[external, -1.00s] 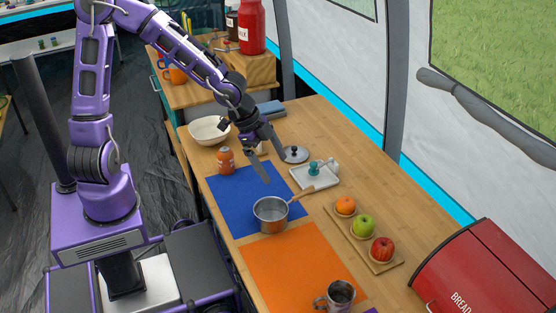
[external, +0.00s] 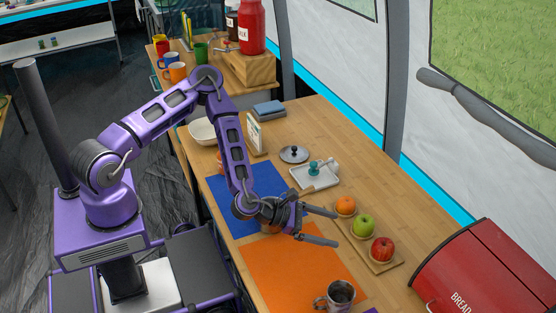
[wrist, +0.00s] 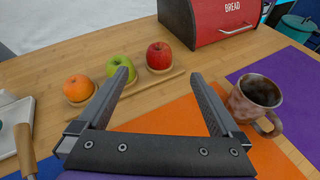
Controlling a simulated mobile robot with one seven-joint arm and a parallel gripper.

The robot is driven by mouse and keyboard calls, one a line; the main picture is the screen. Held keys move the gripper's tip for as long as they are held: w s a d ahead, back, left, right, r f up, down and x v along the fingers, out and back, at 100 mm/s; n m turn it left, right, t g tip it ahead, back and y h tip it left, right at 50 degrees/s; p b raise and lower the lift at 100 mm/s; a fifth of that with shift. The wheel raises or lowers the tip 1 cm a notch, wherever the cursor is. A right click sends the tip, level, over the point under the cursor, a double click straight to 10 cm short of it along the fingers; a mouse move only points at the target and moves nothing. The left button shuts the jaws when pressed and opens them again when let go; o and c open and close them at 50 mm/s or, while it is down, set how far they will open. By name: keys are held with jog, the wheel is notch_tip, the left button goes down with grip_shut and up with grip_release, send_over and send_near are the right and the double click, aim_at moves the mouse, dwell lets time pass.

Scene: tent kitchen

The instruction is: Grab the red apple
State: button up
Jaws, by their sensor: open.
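The red apple (external: 382,249) sits at the near end of a wooden board (external: 372,263), beside a green apple (external: 364,225) and an orange (external: 346,205). In the wrist view the red apple (wrist: 159,56) is above and between my fingertips, farther off. The green apple (wrist: 121,67) is partly behind the left finger. My gripper (external: 336,228) is open and empty, above the counter to the left of the fruit board. Its fingers point toward the fruit and touch none of it. It also shows in the wrist view (wrist: 160,75).
A red bread box (external: 490,270) stands right of the red apple. A speckled mug (external: 338,297) stands by the orange mat (external: 295,275). My arm mostly hides the pot on the blue mat (external: 265,180). A white tray (external: 312,178) lies behind the gripper.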

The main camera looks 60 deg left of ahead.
aim_at(373, 246)
jog(key=w+d+f, duration=0.1)
jog(key=w+f, duration=0.1)
jog(key=w, duration=0.1)
jog(key=w+d+f+n, duration=0.1)
jog(key=w+f, duration=0.1)
jog(key=w, duration=0.1)
jog(key=w+d+f+n+y, duration=0.1)
jog(key=w+d+f, duration=0.1)
jog(key=w+f, duration=0.1)
jog(key=shift+w+d+b, duration=0.1)
jog(key=shift+w+b, duration=0.3)
jog(key=shift+w, duration=0.05)
jog(key=shift+d+x, duration=0.1)
jog(key=shift+x, duration=1.15)
jog(key=shift+d+x, duration=0.15)
jog(key=shift+x, duration=1.1)
jog(key=shift+s, duration=0.15)
jog(key=c, duration=1.3)
